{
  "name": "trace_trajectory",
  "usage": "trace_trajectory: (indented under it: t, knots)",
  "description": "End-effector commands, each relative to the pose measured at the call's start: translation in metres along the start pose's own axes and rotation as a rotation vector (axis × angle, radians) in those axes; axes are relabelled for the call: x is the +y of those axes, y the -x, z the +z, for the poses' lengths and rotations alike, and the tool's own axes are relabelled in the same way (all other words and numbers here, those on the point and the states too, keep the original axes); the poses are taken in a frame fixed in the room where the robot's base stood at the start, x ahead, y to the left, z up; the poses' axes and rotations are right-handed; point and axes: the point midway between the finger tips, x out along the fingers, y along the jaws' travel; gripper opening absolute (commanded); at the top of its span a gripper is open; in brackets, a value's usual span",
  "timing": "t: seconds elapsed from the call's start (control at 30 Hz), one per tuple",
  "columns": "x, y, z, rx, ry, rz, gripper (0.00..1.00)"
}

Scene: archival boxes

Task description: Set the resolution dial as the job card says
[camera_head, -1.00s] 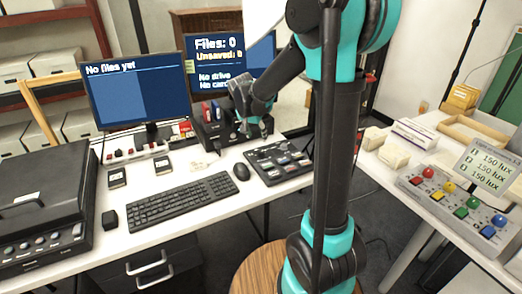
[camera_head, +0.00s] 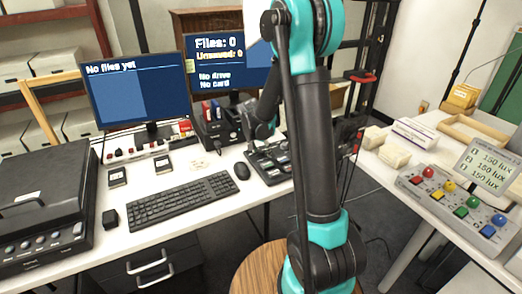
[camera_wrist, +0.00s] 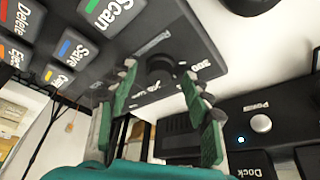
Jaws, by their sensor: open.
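The resolution dial seems to be the round black knob (camera_wrist: 160,66) on the dark key panel (camera_wrist: 150,25) in the wrist view. White print lies around it, too small and tilted to read fully. My gripper (camera_wrist: 159,72) is open, with its green-padded fingers on either side of the knob; I cannot tell whether they touch it. In the head view the key panel (camera_head: 262,171) lies right of the mouse, partly hidden by my arm, and the dial is hidden. No job card can be read in either view.
A black dock box (camera_wrist: 265,120) with a lit blue light stands close to the fingers. The panel's coloured keys, such as Scan (camera_wrist: 110,10), are near. A mouse (camera_head: 242,171) and keyboard (camera_head: 182,199) lie left. Monitors (camera_head: 137,85) stand behind.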

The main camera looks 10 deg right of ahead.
Motion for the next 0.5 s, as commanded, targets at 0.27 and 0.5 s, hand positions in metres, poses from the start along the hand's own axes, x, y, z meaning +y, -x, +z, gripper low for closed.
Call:
trace_trajectory:
  t: [0.27, 0.5]
  knots:
    - [-0.0001, 0.0002, 0.0000, 0.000, 0.000, 0.000, 0.31]
    - [-0.0002, 0.0003, 0.0001, 0.000, 0.000, 0.000, 0.01]
